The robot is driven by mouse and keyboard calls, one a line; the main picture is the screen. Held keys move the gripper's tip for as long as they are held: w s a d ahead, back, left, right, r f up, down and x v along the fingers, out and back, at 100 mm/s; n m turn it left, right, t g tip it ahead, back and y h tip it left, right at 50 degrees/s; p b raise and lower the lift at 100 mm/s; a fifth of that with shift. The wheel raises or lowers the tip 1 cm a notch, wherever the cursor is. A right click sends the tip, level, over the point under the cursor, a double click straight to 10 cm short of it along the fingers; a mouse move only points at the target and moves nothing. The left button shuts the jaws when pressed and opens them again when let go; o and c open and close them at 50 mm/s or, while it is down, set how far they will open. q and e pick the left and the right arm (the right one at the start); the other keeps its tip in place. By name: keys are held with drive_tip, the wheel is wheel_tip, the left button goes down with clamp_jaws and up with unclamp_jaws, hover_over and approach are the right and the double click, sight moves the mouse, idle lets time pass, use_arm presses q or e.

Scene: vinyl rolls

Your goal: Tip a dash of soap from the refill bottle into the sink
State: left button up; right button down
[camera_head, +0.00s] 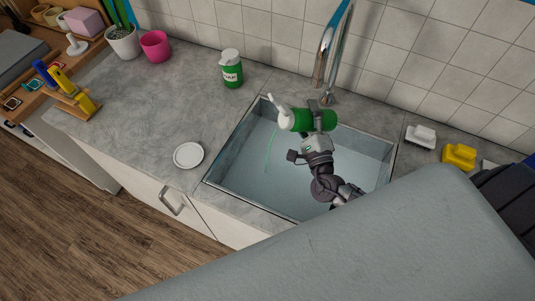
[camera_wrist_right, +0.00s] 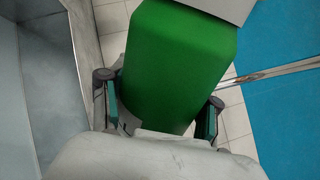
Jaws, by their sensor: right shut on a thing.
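A green bottle with a white nozzle (camera_head: 312,120) lies on its side in the air above the sink (camera_head: 228,182), its nozzle toward the left. My right gripper (camera_head: 318,131) is shut around its body, and the green body (camera_wrist_right: 175,65) fills the middle of the right wrist view between the two fingers (camera_wrist_right: 158,105). A thin green stream (camera_head: 270,152) runs from near the nozzle down into the sink. Another green bottle with a white top and a SOAP label (camera_head: 231,72) stands upright on the counter behind the sink's left corner. My left gripper is out of view.
A chrome faucet (camera_head: 326,60) rises behind the sink. A small white dish (camera_head: 188,155) lies on the counter left of it. White (camera_head: 421,137) and yellow (camera_head: 459,156) blocks sit to its right. A pink pot (camera_head: 155,46) stands at the back left.

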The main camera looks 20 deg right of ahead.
drive_tip(key=shift+r, duration=0.15)
wheel_tip(320, 180, up, 4)
drive_tip(key=p, duration=0.3)
drive_tip(key=shift+p, duration=0.4)
idle(0.8)
